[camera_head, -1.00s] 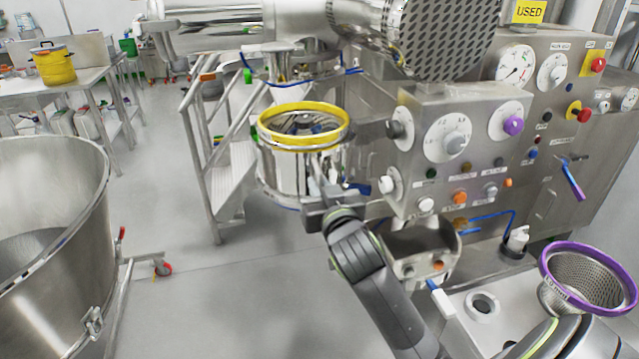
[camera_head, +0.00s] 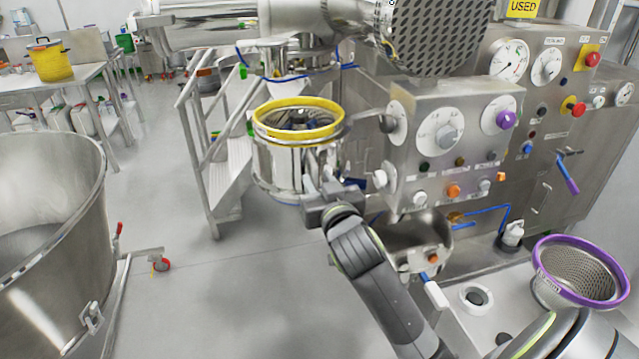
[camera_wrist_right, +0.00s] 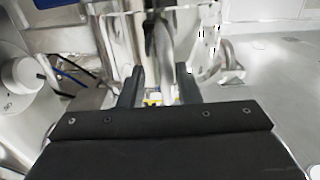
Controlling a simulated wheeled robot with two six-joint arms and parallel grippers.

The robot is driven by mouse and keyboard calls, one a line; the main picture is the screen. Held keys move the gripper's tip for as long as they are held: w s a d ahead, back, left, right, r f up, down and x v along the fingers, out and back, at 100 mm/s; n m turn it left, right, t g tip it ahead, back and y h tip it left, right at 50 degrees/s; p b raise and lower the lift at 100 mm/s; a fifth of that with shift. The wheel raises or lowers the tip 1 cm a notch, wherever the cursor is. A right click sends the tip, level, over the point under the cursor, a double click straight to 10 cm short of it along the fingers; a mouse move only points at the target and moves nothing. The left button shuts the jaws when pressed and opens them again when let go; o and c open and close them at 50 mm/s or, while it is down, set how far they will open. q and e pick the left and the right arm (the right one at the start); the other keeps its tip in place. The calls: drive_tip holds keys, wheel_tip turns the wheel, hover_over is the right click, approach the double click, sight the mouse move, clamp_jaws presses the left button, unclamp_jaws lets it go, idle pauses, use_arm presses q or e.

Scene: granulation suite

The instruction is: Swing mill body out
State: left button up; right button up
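The mill body (camera_head: 268,165) is a steel cylinder with a yellow ring on top, standing below the overhead steel housing, left of the control panel. My right gripper (camera_head: 318,180) is at its near right side, with the fingers pointing toward it. In the right wrist view the two dark fingers of my right gripper (camera_wrist_right: 160,88) stand apart. A shiny steel bar or handle (camera_wrist_right: 167,60) on the mill body lies between them, with gaps seeming to show on both sides. Whether the fingers touch it is hard to see. My left gripper is out of view.
The control panel (camera_head: 465,105) with knobs and dials stands close on the right. Metal steps (camera_head: 225,165) stand behind the mill body. A large steel bowl (camera_head: 50,240) is at left. A purple-rimmed sieve (camera_head: 580,272) is at lower right. The floor between is clear.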

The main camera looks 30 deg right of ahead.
drive_tip(key=shift+a, duration=0.1)
drive_tip(key=shift+s+a, duration=0.1)
drive_tip(key=shift+s, duration=0.05)
drive_tip(key=p+v, duration=0.7)
drive_tip(key=v, duration=1)
drive_tip(key=shift+s, duration=0.1)
